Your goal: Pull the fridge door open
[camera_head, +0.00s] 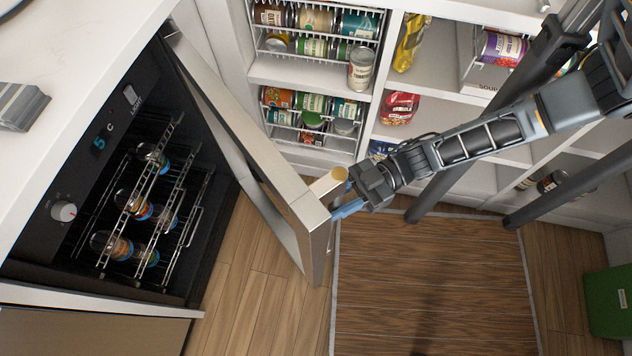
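The fridge door (255,140) stands wide open, swung out from the black fridge cabinet (118,95) at the left. Its pale bar handle (327,183) shows end-on near the door's free edge. My gripper (346,196) is at the handle, reaching in from the right. Its blue fingertips show on either side of the handle, one partly hidden behind it. I cannot tell whether they press on the handle or are only around it.
Inside the fridge, several bottles (140,205) lie on wire racks. A white shelf unit (295,75) with cans and packets stands behind the door. A brown mat (430,290) covers clear floor at the front. A green box (608,303) stands at the right.

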